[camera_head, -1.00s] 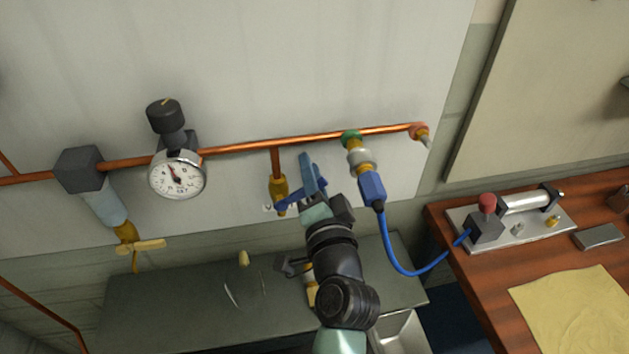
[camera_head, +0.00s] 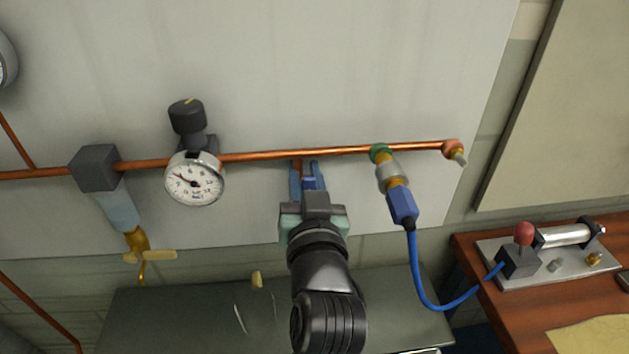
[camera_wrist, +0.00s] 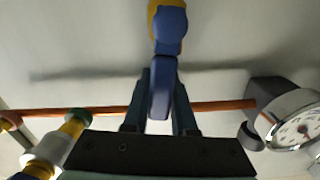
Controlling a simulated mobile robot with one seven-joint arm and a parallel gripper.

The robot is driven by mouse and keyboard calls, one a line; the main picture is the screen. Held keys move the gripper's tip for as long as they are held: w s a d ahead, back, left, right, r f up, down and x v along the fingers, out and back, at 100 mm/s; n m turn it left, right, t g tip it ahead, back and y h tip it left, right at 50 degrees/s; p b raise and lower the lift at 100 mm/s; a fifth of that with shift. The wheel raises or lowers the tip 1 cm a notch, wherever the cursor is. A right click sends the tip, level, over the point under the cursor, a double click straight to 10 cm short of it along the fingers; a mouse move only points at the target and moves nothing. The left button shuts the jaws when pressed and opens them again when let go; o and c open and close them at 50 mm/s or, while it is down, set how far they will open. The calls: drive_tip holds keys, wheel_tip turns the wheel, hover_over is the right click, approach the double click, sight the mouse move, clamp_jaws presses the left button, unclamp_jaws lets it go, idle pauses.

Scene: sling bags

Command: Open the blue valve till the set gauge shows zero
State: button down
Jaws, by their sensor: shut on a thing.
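The blue valve's handle (camera_head: 310,183) sits below the copper pipe, mostly hidden in the head view by my gripper (camera_head: 308,172). In the wrist view the blue handle (camera_wrist: 168,32) runs down from a brass valve body between the two fingers of my gripper (camera_wrist: 160,85), which is shut on it. The gauge (camera_head: 195,179) with a white dial hangs on the pipe to the left, under a black knob. Its needle points to the upper left; the numbers are too small to read surely. The gauge also shows partly in the wrist view (camera_wrist: 295,125).
A blue hose (camera_head: 419,270) hangs from a fitting right of my gripper and loops to a red-knobbed device (camera_head: 522,240) on the wooden bench. A yellow-handled valve (camera_head: 150,256) is at the left. A dark counter (camera_head: 180,315) lies below. Another gauge (camera_head: 6,60) is cut off at the left edge.

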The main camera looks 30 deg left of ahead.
drive_tip(key=shift+s+a+n+b, duration=0.3)
drive_tip(key=shift+a+n+b, duration=0.1)
drive_tip(key=shift+n, duration=0.5)
drive_tip(key=c, duration=0.7)
unclamp_jaws()
drive_tip(key=shift+v, duration=6.5)
